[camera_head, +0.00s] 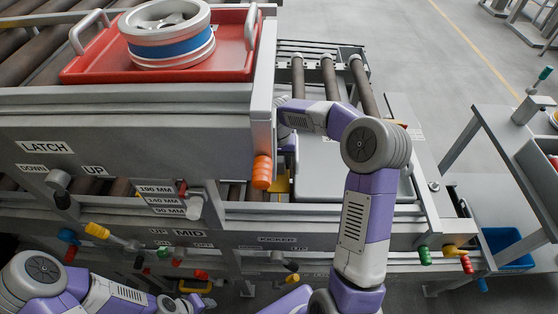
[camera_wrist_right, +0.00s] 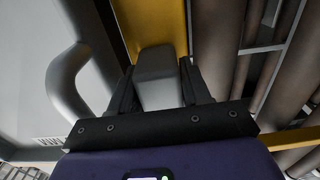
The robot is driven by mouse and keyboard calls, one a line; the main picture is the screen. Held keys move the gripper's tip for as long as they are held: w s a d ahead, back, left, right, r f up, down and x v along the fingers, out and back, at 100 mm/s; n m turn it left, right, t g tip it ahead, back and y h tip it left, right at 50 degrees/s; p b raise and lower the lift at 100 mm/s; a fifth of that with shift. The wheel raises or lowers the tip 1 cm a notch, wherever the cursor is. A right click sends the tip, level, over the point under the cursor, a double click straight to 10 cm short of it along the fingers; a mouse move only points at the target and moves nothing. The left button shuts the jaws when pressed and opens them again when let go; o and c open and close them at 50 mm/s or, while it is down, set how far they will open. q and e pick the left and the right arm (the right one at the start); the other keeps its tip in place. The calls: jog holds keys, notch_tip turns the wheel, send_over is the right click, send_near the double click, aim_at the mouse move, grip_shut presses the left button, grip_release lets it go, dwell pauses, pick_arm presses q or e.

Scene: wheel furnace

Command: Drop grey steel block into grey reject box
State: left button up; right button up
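The grey steel block (camera_wrist_right: 156,68) is between the two black fingers of my right gripper (camera_wrist_right: 157,84) in the right wrist view. The fingers are against its sides, and a yellow surface (camera_wrist_right: 150,22) lies behind it. In the head view my right arm bends left over the rollers, and its gripper is mostly hidden beside the machine's front panel. A pale grey tray or box (camera_head: 326,180) lies under my right forearm; I cannot tell if it is the reject box. A grey handled surface (camera_wrist_right: 30,70) shows at left in the wrist view. My left gripper's fingers do not show.
A red tray (camera_head: 88,68) with a wheel (camera_head: 168,40) stands on the upper deck at left. An orange knob (camera_head: 262,172) and several coloured levers stick out of the front panels. A blue bin (camera_head: 508,246) is at the right. Brown rollers (camera_head: 328,78) lie behind the right arm.

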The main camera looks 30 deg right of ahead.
jog(key=shift+c, duration=1.4)
jog(key=shift+r, duration=0.25)
jog(key=shift+r+p, duration=0.2)
jog(key=shift+p, duration=0.15)
jog(key=shift+f+b, duration=0.3)
jog(key=shift+f, duration=0.15)
jog(key=o, duration=1.3)
